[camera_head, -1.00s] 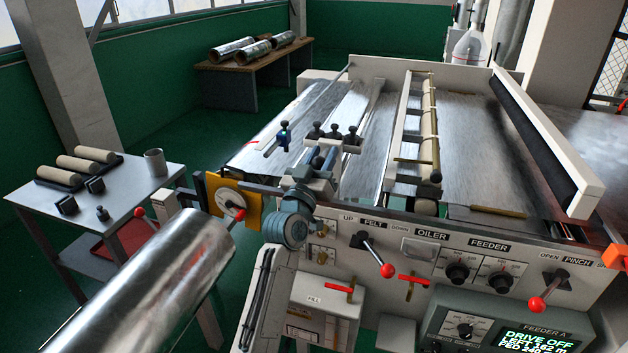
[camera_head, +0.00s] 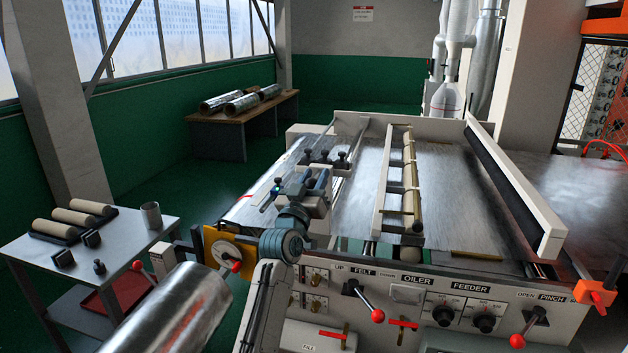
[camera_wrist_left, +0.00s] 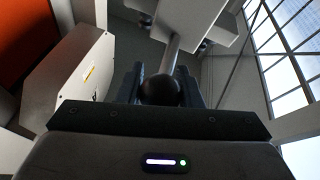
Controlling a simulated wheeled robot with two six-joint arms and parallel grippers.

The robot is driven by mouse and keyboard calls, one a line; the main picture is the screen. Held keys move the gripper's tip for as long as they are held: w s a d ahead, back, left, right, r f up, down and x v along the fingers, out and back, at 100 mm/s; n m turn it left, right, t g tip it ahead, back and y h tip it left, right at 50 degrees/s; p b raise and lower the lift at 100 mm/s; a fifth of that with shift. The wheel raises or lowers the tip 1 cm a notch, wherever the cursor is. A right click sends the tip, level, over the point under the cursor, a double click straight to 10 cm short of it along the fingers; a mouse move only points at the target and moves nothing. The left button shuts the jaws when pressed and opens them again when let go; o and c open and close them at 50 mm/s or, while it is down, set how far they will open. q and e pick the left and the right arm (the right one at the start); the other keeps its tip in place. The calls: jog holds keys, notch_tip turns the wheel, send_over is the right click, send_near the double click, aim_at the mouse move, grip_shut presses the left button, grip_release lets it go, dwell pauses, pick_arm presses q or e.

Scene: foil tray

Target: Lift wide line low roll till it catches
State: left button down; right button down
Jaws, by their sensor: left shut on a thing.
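My left gripper (camera_head: 306,180) reaches over the near left end of the foil line and partly hides the fittings there. In the left wrist view, its two dark fingers close around a black ball knob (camera_wrist_left: 160,90) on a grey rod. The rod runs up into a pale block (camera_wrist_left: 205,22). In the head view the held knob is hidden by the gripper. Several other black knobs (camera_head: 325,157) stand just behind. A pale roll (camera_head: 411,185) lies in a white frame across the foil sheet (camera_head: 350,200). I cannot tell which part is the low roll. My right gripper is not in view.
A front panel has red-knobbed levers (camera_head: 377,316) and dials. A big foil roll (camera_head: 175,315) juts in at lower left. A side table (camera_head: 125,235) holds pale rolls and small black parts. A wooden bench (camera_head: 235,118) with foil rolls stands behind.

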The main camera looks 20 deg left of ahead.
pick_arm(q)
jog(key=c, duration=1.2)
grip_release()
jog(key=shift+r, duration=0.75)
jog(key=shift+o, duration=0.8)
jog(key=shift+s+f, duration=0.1)
jog(key=shift+f, duration=0.15)
jog(key=shift+f, duration=0.1)
jog(key=shift+s+f+b, duration=0.2)
jog(key=shift+f+b, duration=0.05)
jog(key=shift+b, duration=0.05)
jog(key=b+v, duration=0.4)
jog(key=v, duration=0.5)
jog(key=shift+r, duration=0.1)
jog(key=shift+s+a, duration=0.1)
jog(key=shift+s, duration=0.5)
